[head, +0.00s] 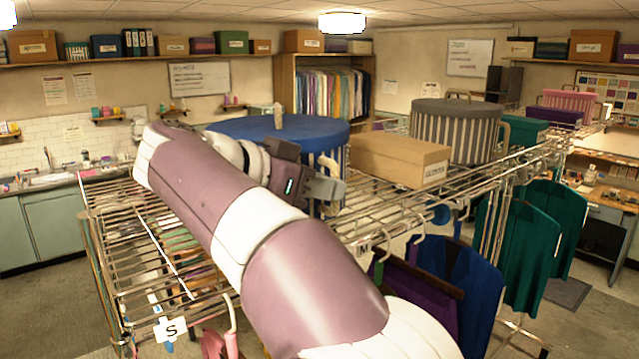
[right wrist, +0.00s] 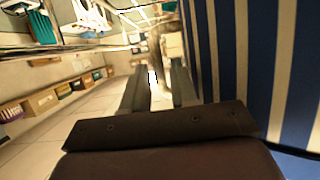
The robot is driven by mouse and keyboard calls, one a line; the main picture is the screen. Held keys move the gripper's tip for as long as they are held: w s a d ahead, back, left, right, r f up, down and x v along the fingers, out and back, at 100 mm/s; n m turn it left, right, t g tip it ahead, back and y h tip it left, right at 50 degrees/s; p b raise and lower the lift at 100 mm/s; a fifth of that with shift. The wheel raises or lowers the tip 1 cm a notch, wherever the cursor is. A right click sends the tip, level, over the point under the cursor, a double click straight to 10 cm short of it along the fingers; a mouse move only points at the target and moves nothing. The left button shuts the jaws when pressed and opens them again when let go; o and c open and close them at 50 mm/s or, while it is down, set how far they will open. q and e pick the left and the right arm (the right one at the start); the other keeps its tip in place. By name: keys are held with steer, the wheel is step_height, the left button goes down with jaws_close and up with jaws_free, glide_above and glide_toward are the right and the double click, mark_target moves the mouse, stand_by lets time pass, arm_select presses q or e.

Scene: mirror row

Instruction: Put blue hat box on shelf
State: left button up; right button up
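The blue hat box (head: 280,128) is a large round box with a blue lid, striped blue and cream sides and cream rope handles. It is at the wire rack's top, partly behind my right arm; its base is hidden. My right gripper (head: 335,190) is at the box's near right side, with a rope handle running to its fingers. In the right wrist view, the striped side (right wrist: 255,60) fills the right, and the fingers (right wrist: 160,88) stand with a narrow gap around a beige strip that looks like the handle. My left gripper is not in view.
The wire rack (head: 130,250) has bare top wires at left. A tan box (head: 400,158) and a grey striped hat box (head: 456,128) stand to the right. Garments (head: 530,240) hang below. High wall shelves (head: 150,58) hold several boxes, with some gaps between them.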

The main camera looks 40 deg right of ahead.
steer(key=shift+o, duration=0.3)
steer(key=shift+s, duration=0.15)
steer(key=b+v, duration=0.1)
steer(key=v, duration=0.6)
steer(key=shift+a+r, duration=0.15)
steer(key=shift+a, duration=0.2)
steer(key=shift+d, duration=0.15)
